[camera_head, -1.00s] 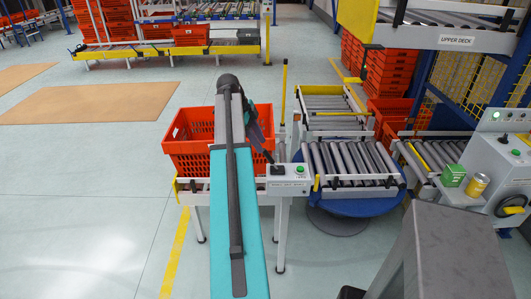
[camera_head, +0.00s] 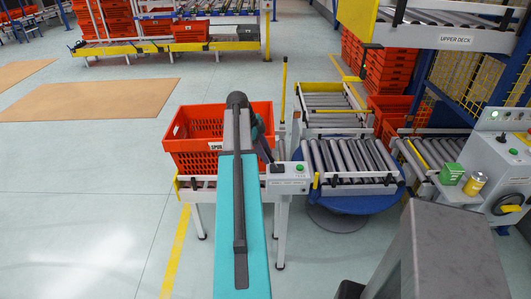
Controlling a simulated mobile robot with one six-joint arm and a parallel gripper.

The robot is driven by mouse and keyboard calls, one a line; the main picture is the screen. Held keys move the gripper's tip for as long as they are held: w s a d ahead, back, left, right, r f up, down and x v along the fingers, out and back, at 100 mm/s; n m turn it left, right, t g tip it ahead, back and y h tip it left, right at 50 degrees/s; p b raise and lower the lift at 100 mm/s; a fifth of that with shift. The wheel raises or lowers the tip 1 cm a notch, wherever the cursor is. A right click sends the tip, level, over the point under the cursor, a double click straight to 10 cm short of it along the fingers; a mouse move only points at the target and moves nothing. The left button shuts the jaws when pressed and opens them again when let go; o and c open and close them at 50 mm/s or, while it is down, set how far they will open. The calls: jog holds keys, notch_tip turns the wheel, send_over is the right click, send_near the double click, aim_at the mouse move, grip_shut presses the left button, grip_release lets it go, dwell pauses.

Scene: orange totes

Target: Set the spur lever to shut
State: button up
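A tall yellow upright bar (camera_head: 284,80) stands at the right of the orange tote, behind the small control panel. It looks like a lever, but I cannot read any label on it. The orange tote (camera_head: 185,150) sits on the near roller stand, with a small plate reading SPUR showing on its front beside my arm. My arm reaches forward over the tote. My gripper (camera_head: 267,153) is mostly hidden behind the arm, near the tote's right side and just above the panel. Its fingers are too small and covered to tell open from shut.
The control panel (camera_head: 289,180) has a black part and a green button. A roller turntable (camera_head: 350,165) on a blue base is to its right, with another roller section (camera_head: 333,105) behind. A green box (camera_head: 453,173) and yellow can (camera_head: 475,184) stand far right.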

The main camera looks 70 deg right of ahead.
jog(key=shift+c, duration=0.5)
grip_shut()
